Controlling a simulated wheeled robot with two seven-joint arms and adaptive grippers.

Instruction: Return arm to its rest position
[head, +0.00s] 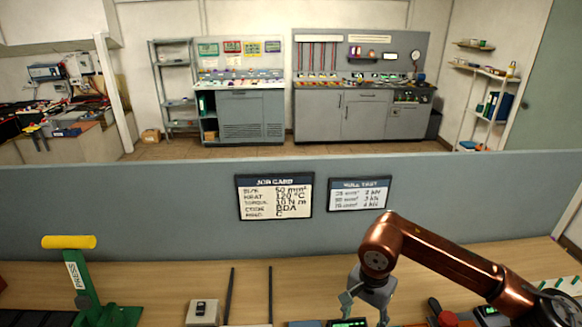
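My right arm (440,260) comes in from the right, copper-coloured, and reaches over the wooden bench (190,278). Its elbow-like bend is high and the grey wrist points down. My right gripper (364,306) hangs over the bench near its front part, with its two fingers spread apart. Nothing shows between the fingers. A small device with a green display (346,323) lies just below it, cut off by the lower edge. My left arm and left gripper are out of the picture.
A green press with a yellow handle (69,242) stands at left. A small light box with a black switch (202,311) and two dark upright rods (270,295) are mid-bench. A grey panel with a job card (274,196) borders the back. Red-handled tools and devices (445,313) crowd the right.

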